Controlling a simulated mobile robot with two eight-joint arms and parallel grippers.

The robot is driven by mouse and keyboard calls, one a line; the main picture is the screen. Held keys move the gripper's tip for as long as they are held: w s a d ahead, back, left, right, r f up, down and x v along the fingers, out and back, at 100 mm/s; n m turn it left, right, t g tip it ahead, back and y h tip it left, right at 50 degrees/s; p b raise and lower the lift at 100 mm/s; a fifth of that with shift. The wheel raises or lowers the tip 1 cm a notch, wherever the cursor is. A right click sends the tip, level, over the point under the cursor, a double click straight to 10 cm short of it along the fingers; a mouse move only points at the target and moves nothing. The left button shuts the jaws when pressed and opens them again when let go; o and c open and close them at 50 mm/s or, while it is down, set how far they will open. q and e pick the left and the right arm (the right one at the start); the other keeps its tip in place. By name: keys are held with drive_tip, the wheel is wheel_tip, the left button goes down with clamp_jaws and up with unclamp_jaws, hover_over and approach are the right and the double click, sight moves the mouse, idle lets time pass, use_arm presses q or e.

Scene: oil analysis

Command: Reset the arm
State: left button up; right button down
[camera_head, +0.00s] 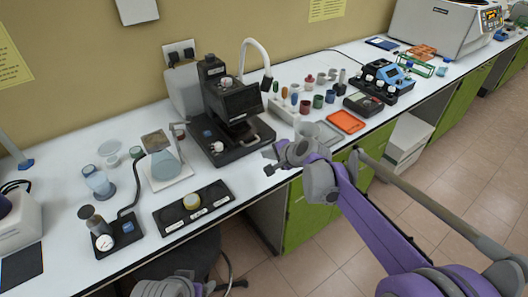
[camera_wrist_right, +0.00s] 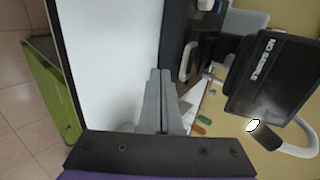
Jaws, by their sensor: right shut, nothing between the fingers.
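My right gripper (camera_head: 272,160) is above the front edge of the white bench, just in front and to the right of the black instrument (camera_head: 233,108). Its two grey fingers are together and empty in the right wrist view (camera_wrist_right: 160,75). My purple right arm reaches in from the lower right. Grey parts of my left arm show at the bottom edge; its fingers do not show.
Glassware and a flask (camera_head: 164,166) stand left on the bench (camera_head: 65,205). A black labelled tray (camera_head: 220,193) lies near the front edge. Several small bottles, an orange tray (camera_head: 346,121) and a blue device (camera_head: 388,77) stand right. Green cabinets (camera_head: 306,215) are below.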

drive_tip(key=v, duration=0.9)
use_arm(q)
drive_tip(key=r+p, duration=0.1)
drive_tip(key=w+r+p, duration=0.1)
drive_tip(key=r, duration=0.1)
drive_tip(key=r+p, duration=0.1)
drive_tip(key=p, duration=0.1)
drive_tip(key=shift+w+a+r, duration=0.15)
drive_tip(key=shift+w+r, duration=0.1)
drive_tip(key=shift+r, duration=0.15)
use_arm(e)
drive_tip(key=s+d+f+n+g+h, duration=0.1)
drive_tip(key=s+d, duration=0.4)
drive_tip(key=s, duration=0.5)
drive_tip(key=s+d+f+n+g+h, duration=0.1)
drive_tip(key=s+d+f+n+h, duration=0.2)
drive_tip(key=s, duration=0.7)
drive_tip(key=s+d+f+n+h, duration=0.2)
drive_tip(key=s+d+f+n, duration=0.2)
drive_tip(key=s, duration=0.6)
drive_tip(key=d+n, duration=0.2)
drive_tip(key=d, duration=0.1)
drive_tip(key=shift+s+g+h, duration=0.2)
drive_tip(key=shift+g+h, duration=0.2)
drive_tip(key=shift+f, duration=0.15)
